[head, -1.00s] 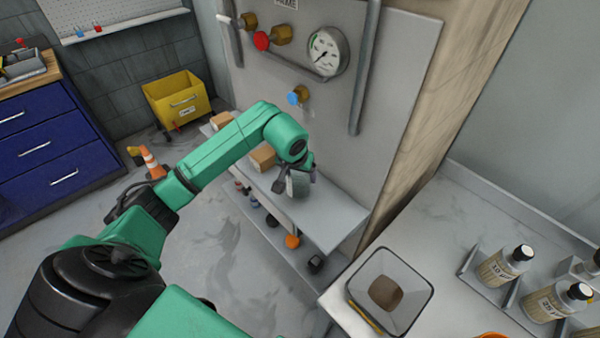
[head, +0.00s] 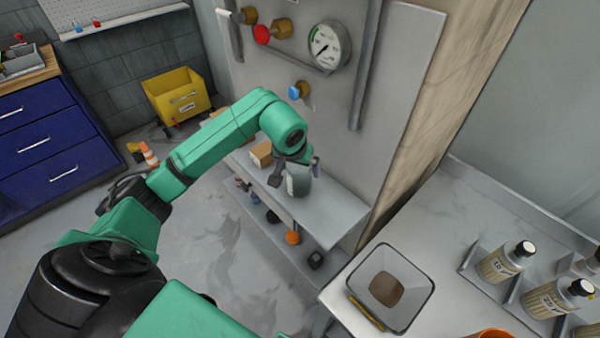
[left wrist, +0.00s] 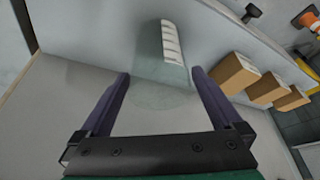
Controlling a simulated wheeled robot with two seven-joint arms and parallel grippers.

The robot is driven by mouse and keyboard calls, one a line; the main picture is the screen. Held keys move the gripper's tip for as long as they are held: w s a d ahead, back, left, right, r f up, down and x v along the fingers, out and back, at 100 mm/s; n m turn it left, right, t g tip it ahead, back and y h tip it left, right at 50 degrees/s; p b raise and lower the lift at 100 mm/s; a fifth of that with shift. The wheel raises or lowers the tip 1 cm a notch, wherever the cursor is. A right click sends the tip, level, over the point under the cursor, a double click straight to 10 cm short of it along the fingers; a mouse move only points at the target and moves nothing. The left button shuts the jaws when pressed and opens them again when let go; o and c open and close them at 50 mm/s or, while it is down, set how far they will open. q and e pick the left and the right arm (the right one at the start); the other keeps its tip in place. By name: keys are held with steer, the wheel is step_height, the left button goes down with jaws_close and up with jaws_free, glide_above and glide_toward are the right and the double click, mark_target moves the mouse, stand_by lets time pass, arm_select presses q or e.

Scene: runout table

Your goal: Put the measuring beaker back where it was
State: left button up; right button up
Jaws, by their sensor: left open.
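The measuring beaker (left wrist: 150,65) is a clear grey-green cylinder with a white graduated strip. In the left wrist view it appears to stand on the grey shelf (left wrist: 60,110), close to the back panel. In the head view the beaker (head: 299,182) shows partly between the fingers of my left gripper (head: 296,174), over the upper shelf (head: 335,212). In the left wrist view my left gripper (left wrist: 160,78) is open, with one dark finger on each side of the beaker and gaps visible beside it. My right gripper is out of view.
Cardboard boxes (left wrist: 237,73) stand along the shelf beside the beaker. A gauge (head: 329,45) and valves are on the panel behind. A clear square bin (head: 410,300) and several bottles (head: 508,262) stand on the right table. The shelf's right end is clear.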

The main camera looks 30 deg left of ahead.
arm_select(q)
steer(key=b+v, duration=0.1)
steer(key=v, duration=0.7)
steer(key=shift+r, duration=0.3)
steer(key=shift+s, duration=0.1)
